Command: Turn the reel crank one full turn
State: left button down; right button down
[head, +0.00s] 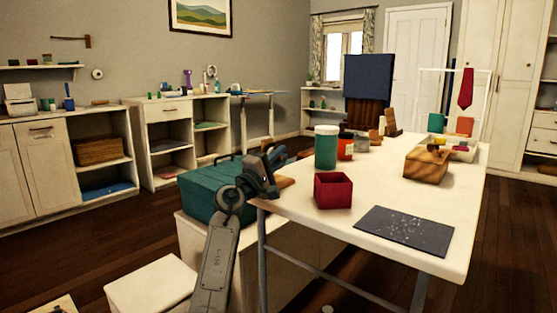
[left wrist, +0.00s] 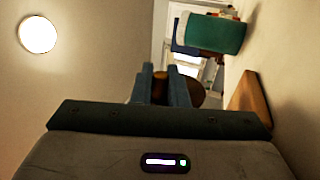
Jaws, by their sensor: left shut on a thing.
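My left gripper (head: 279,156) is at the left edge of the white table, beside the green jar. In the left wrist view its two blue-grey fingers (left wrist: 164,76) are closed around a small brown piece, which I take to be the reel crank's handle. A dark brown rounded part (left wrist: 196,92) shows just behind the fingers, probably part of the reel. A tan wooden piece (head: 285,182) shows at the table edge by the gripper, and in the left wrist view (left wrist: 251,103). The gripper hides most of the reel, so the crank's angle cannot be told. My right gripper is not in view.
The green jar (head: 326,148) with a white lid stands close to the gripper. A teal case (head: 207,188) sits left of the table.

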pick_arm(q)
jog(key=c, duration=1.5)
grip_release()
jog(key=shift+c, duration=0.2)
jog(key=shift+a, duration=0.1)
jog(key=p+v, duration=0.2)
jog(key=v, duration=0.8)
jog(key=shift+s+a, duration=0.2)
jog(key=shift+s, duration=0.1)
jog(key=shift+f, duration=0.15)
